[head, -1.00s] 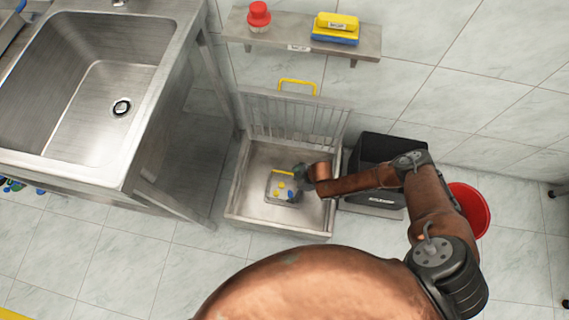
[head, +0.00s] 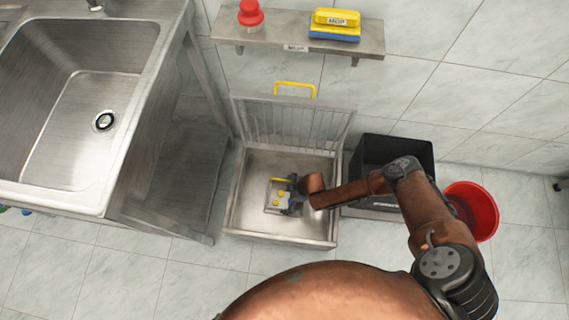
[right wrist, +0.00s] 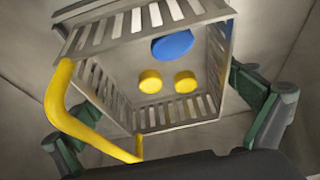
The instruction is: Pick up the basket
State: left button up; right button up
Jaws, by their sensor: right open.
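The basket is a small metal slatted one with a yellow handle. In the head view the basket (head: 269,196) sits inside the metal box with the raised barred lid. In the right wrist view the basket (right wrist: 222,78) is close, and its yellow handle (right wrist: 62,105) is on the left. Two yellow caps and a blue cap lie in it. My right gripper (head: 293,194) is over the basket's right side in the head view. In the right wrist view its open fingers (right wrist: 155,112) are on either side of the basket's near part. Contact cannot be told. My left gripper is not seen.
The metal box (head: 232,215) has walls around the basket, and its barred lid (head: 292,117) stands up behind. A black bin (head: 397,150) and a red bucket (head: 473,210) stand right. A steel sink (head: 100,90) is left. A wall shelf (head: 285,42) holds several items.

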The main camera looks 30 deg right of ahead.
jog(key=shift+c, duration=0.3)
jog(key=c, duration=0.9)
jog(key=shift+c, duration=0.4)
jog(key=shift+r, duration=0.15)
